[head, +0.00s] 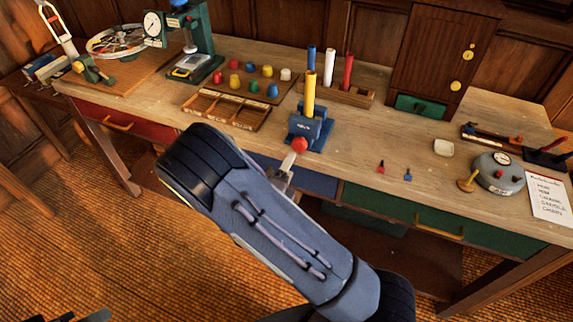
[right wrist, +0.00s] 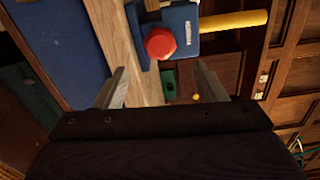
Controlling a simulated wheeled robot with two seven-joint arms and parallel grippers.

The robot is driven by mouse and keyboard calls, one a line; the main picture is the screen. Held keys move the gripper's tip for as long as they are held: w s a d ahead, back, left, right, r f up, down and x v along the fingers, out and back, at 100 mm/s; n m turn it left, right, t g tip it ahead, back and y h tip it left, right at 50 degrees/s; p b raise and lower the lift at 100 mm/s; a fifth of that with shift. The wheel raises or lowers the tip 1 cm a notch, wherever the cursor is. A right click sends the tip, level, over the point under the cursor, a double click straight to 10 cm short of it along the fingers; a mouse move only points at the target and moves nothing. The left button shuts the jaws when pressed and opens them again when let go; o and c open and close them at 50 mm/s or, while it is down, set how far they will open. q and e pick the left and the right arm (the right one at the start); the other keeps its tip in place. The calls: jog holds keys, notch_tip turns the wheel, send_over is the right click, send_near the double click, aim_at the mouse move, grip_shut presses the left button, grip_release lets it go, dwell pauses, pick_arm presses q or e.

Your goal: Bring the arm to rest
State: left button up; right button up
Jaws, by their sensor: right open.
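My right arm (head: 285,235) reaches up from the bottom right of the head view, across the front of the workbench. My right gripper (head: 284,178) is at the bench's front edge, just in front of the blue vise (head: 311,126), partly hidden by the wrist. In the right wrist view the two fingers of my right gripper (right wrist: 161,86) stand wide apart with nothing between them. The vise's red knob (right wrist: 160,42) is just beyond them; I cannot tell whether they touch it. A yellow cylinder (head: 309,92) stands upright in the vise. My left gripper does not show.
The wooden bench (head: 362,158) has blue, red and green drawers. A round grey gauge (head: 498,172) and a paper list (head: 548,194) are right.

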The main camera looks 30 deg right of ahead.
jog(key=s+d+r+m+g+y, duration=0.1)
jog(key=s+d+m+g+y, duration=0.2)
jog(key=s+m+g, duration=0.7)
jog(key=s+d+r+m+g+y, duration=0.1)
jog(key=s+d+m+g+y, duration=0.25)
jog(key=s+m, duration=0.8)
jog(key=s+a+r+m+t+y, duration=0.1)
jog(key=a+r+m+t+y, duration=0.6)
jog(key=m, duration=1.6)
jog(key=a+r+y, duration=0.4)
jog(key=shift+s+a, duration=0.2)
jog(key=shift+a, duration=0.15)
jog(key=shift+d+t, duration=0.1)
jog(key=shift+t, duration=0.25)
